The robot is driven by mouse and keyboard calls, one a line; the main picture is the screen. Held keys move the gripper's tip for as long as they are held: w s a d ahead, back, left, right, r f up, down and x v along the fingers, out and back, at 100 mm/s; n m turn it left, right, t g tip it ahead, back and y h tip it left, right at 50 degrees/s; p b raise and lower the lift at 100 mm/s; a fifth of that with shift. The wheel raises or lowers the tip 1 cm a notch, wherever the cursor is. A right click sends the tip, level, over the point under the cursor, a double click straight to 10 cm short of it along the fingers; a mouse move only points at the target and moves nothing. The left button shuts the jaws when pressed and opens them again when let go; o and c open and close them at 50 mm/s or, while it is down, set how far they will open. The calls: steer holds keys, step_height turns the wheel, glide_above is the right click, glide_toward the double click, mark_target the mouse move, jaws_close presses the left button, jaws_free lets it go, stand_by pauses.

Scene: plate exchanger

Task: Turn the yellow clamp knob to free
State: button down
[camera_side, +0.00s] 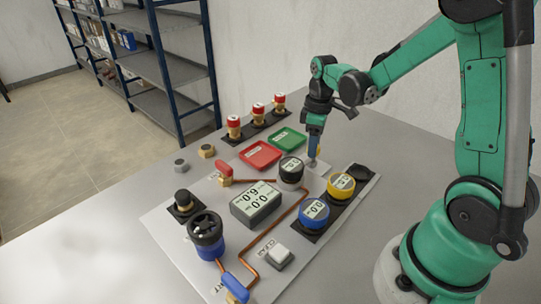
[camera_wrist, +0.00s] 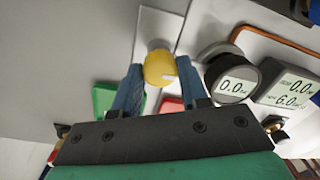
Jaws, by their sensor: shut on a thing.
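In the side view my gripper (camera_side: 313,155) points down at the far edge of the white panel (camera_side: 165,228).
A black round gauge (camera_side: 290,170) stands close to my gripper, with a yellow gauge (camera_side: 341,186) and a blue gauge (camera_side: 315,212) nearer. A green tray (camera_side: 287,139) and a red tray (camera_side: 260,155) lie to the left. Red-topped fittings (camera_side: 258,112) stand behind.

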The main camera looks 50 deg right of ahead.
steer(key=m, duration=0.8)
steer(key=shift+s+m, duration=0.1)
steer(key=shift+m, duration=0.3)
steer(key=m, duration=0.4)
steer(key=shift+m+t, duration=0.3)
steer(key=shift+m, duration=2)
steer(key=shift+c, duration=2.3)
jaws_free()
